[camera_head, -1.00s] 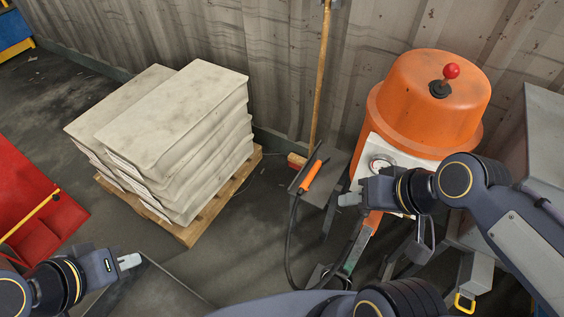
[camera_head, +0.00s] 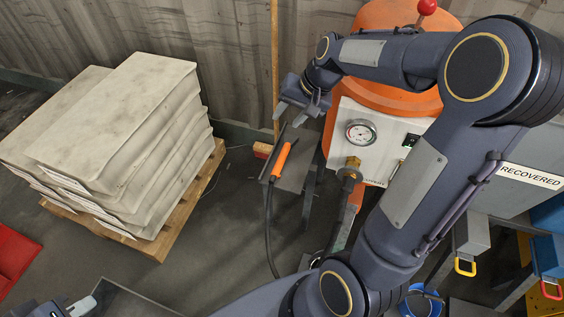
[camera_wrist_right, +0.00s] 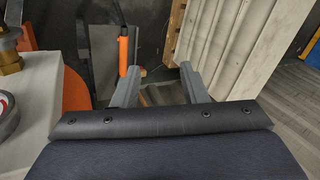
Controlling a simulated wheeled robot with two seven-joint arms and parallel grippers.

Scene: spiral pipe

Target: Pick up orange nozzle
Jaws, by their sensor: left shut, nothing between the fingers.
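The orange nozzle (camera_head: 283,160) on a black hose stands on a small grey shelf beside the orange tank. It also shows in the right wrist view (camera_wrist_right: 123,52), left of the space between the fingers. My right gripper (camera_head: 289,117) is above and behind the nozzle in the head view, apart from it. Its two fingers are spread and empty in the right wrist view (camera_wrist_right: 158,84). My left gripper (camera_head: 84,306) is at the bottom left edge, shut and empty, far from the nozzle.
The orange tank (camera_head: 372,18) with a white gauge panel (camera_head: 345,118) stands right of the nozzle. A wooden pole (camera_head: 275,60) leans at the wall behind it. Stacked slabs (camera_head: 120,105) on a pallet (camera_head: 192,205) stand left. Floor between is clear.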

